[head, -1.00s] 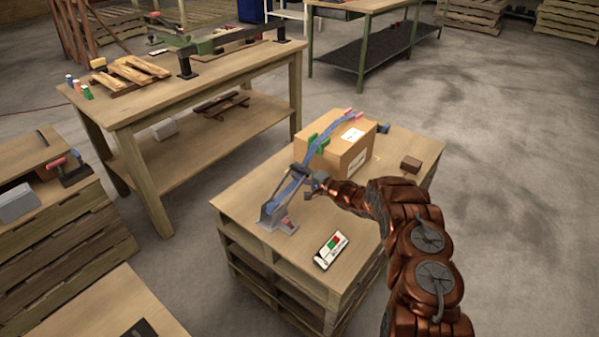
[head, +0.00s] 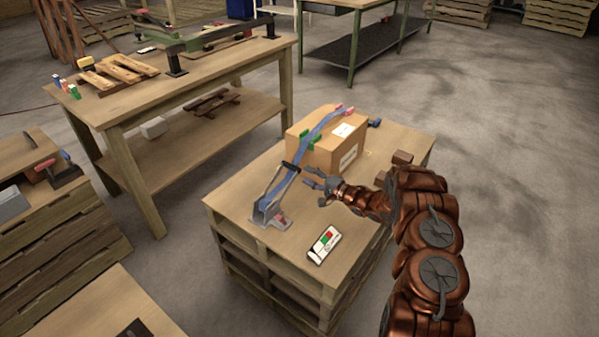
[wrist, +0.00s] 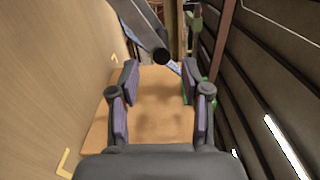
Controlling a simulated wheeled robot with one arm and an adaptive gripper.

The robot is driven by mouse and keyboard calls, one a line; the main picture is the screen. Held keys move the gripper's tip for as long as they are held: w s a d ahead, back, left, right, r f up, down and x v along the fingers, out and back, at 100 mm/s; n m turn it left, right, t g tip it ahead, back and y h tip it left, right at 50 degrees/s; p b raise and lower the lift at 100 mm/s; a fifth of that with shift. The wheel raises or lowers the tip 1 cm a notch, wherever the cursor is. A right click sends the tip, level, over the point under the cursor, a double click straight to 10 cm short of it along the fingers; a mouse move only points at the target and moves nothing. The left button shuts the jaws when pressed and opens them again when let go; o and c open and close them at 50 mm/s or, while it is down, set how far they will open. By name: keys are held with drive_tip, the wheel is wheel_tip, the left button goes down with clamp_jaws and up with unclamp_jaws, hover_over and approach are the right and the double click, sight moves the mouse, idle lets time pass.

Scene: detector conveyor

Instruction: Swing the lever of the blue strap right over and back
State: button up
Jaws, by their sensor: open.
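The blue strap (head: 322,128) runs over a cardboard box (head: 333,157) and down to its grey ratchet on the pallet-stack top. The ratchet's lever (head: 277,184) stands tilted up toward the box, with a dark crossbar at its upper end. It also shows in the wrist view (wrist: 141,22), beyond my fingers at the top. My gripper (head: 318,185) is open and empty, to the right of the lever's upper end and apart from it. In the wrist view my gripper's two fingers (wrist: 158,88) are spread, with the box's tan surface behind them.
A white panel with green and red marks (head: 325,244) lies at the front of the top. Green corner pieces (head: 312,139) sit under the strap on the box. A small brown block (head: 402,157) lies at the right. A workbench (head: 190,75) stands at the back left.

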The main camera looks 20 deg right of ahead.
drive_tip(key=v, duration=0.3)
drive_tip(key=shift+s+d, duration=0.1)
drive_tip(key=shift+s, duration=0.1)
idle(0.3)
